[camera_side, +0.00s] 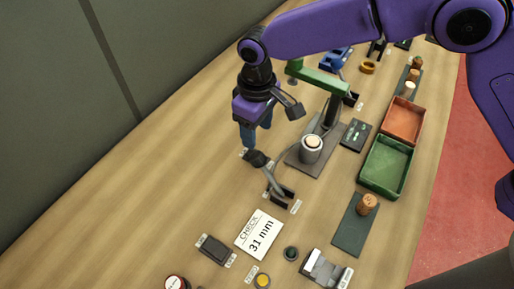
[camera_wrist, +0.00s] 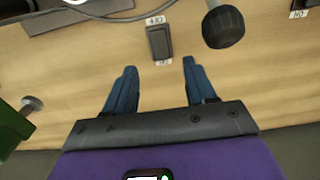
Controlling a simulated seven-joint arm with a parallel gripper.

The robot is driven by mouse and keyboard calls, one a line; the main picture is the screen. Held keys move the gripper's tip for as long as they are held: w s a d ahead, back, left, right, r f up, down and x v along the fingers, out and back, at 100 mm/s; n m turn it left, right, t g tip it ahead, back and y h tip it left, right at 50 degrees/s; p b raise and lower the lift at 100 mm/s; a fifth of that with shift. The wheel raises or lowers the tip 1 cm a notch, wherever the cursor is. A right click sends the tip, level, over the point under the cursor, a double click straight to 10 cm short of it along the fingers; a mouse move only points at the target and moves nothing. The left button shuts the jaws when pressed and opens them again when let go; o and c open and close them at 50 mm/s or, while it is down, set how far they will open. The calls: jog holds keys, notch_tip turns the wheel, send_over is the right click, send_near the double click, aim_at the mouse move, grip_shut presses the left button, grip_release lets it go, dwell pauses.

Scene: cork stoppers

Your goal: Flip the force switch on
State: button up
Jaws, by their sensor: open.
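In the side view my gripper (camera_side: 257,137) hangs left of the press and largely hides this switch. Another dark rocker switch (camera_side: 215,249) lies at the front left, its labels too small to read.
A lever with a black ball knob (camera_side: 257,158) stands close to my gripper; the knob (camera_wrist: 223,27) is right of the switch. A green-armed press (camera_side: 319,79) holds a pale cylinder (camera_side: 311,148).

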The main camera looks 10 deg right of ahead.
aim_at(257, 150)
notch_tip(257, 150, down, 8)
dwell(0.4)
